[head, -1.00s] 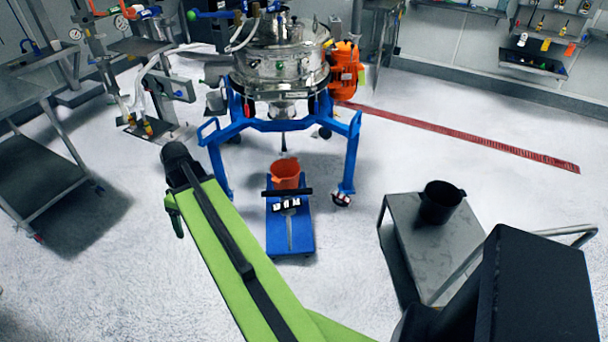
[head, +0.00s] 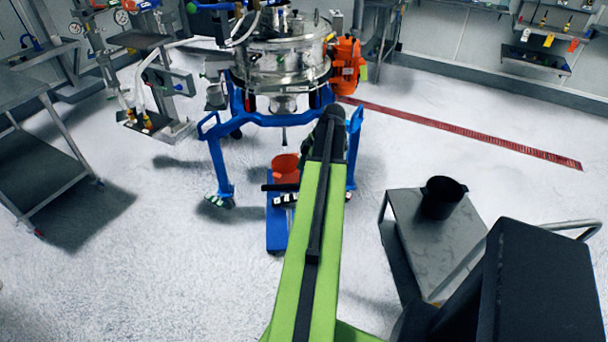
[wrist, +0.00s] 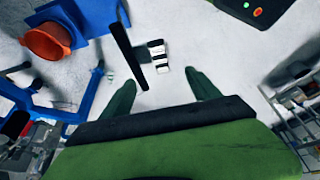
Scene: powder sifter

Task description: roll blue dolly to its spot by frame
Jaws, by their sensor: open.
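The blue dolly (head: 277,228) stands on the floor in front of the blue sifter frame (head: 217,172), partly hidden by my arm in the head view. An orange bucket (head: 286,168) sits on its far end. In the wrist view the dolly deck (wrist: 92,18) and bucket (wrist: 46,42) are at the upper left. The dolly's black handle bar (wrist: 127,48) and a black-and-white striped piece (wrist: 158,55) show ahead of my gripper (wrist: 161,80). My gripper is open, its two green fingers apart with nothing between them. The head view hides it behind the arm.
A grey cart (head: 432,245) with a black bucket (head: 442,198) stands at the right. A steel table (head: 40,130) is at the left. An orange motor (head: 347,68) sits on the sifter's right. The floor left of the dolly is clear.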

